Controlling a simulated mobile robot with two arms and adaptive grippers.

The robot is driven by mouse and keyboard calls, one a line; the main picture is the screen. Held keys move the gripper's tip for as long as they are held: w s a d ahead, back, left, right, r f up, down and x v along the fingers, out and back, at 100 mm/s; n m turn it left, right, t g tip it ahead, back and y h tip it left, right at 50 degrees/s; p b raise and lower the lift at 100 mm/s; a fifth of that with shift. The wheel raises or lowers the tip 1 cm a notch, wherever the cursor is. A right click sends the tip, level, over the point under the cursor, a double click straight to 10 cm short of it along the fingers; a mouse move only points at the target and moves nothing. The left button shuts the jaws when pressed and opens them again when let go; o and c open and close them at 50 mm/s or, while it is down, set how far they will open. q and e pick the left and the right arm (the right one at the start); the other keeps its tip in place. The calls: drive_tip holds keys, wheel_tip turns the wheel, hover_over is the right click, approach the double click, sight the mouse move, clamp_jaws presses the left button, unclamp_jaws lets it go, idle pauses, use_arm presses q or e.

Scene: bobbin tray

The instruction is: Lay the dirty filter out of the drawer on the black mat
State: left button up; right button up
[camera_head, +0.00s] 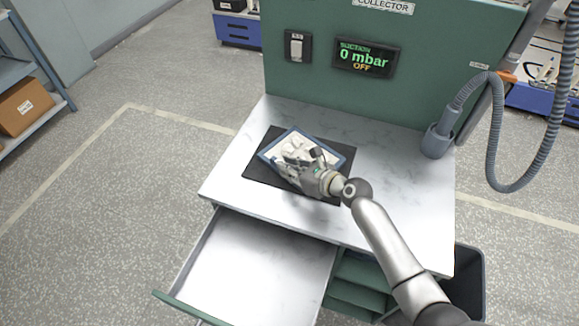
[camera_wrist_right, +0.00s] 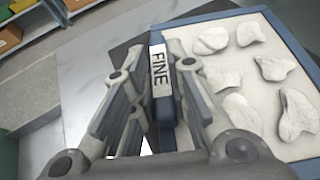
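The dirty filter is a blue-framed panel (camera_head: 284,143) with a pale face and several whitish clumps. It lies over the black mat (camera_head: 262,173) on the worktop, slightly turned against it; any small gap beneath cannot be seen. My right gripper (camera_head: 297,158) is over the filter and hides part of it. In the right wrist view the filter (camera_wrist_right: 262,113) fills the right side. The gripper's fingers (camera_wrist_right: 162,75) are on both sides of its blue tab marked FINE (camera_wrist_right: 160,68) and appear closed on it. My left gripper is not in view.
The drawer (camera_head: 255,265) below the worktop stands open and looks empty. A green back panel (camera_head: 420,70) carries a switch and a display (camera_head: 366,58) reading 0 mbar, OFF. A grey hose (camera_head: 495,130) stands at the right. The worktop's right side (camera_head: 405,190) is clear.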

drive_tip(key=o, duration=0.4)
drive_tip(key=shift+r, duration=0.2)
drive_tip(key=v, duration=1.2)
drive_tip(key=shift+f, duration=0.15)
